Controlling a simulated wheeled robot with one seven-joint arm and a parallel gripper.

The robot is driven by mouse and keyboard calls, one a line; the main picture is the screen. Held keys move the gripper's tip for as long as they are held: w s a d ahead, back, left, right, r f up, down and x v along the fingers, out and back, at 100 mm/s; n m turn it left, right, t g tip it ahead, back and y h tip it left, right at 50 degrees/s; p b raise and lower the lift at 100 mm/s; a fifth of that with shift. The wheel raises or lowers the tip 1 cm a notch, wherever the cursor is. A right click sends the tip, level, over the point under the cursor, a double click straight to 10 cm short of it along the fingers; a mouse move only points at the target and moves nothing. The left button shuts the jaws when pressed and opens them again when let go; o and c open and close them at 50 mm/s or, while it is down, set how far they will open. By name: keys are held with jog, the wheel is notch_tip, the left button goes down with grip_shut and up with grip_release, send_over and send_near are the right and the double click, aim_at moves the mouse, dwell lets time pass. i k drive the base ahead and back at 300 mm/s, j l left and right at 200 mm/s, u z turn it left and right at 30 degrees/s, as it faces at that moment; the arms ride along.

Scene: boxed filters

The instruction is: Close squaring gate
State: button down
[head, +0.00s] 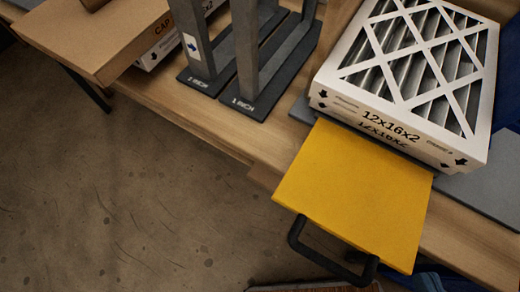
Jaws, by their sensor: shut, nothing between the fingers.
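The squaring gate appears to be the yellow panel (355,190) in the head view. It lies about flat, reaching out from the boxed filter past the table's front edge. A black bar handle (325,262) is fixed along its near edge. The white-framed filter marked 12x16x2 (405,75) lies just behind the panel, its labelled side facing it. Whether the panel touches the filter, and how it is hinged, I cannot tell. My gripper is not in this view.
Two grey upright stands marked 1 INCH (240,104) stand on the wooden table (165,100), left of the filter. A cardboard piece (90,40) lies over another labelled box at upper left. A grey plate (488,188) lies at right. Bare floor (110,200) is open at left.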

aim_at(370, 196)
jog(key=u, duration=0.4)
jog(key=k+j, duration=0.1)
jog(key=j, duration=0.35)
jog(key=k+j, duration=0.1)
jog(key=j, duration=0.3)
jog(key=k+j+u, duration=0.1)
jog(key=j, duration=0.35)
jog(key=k+j, duration=0.1)
jog(key=j, duration=0.3)
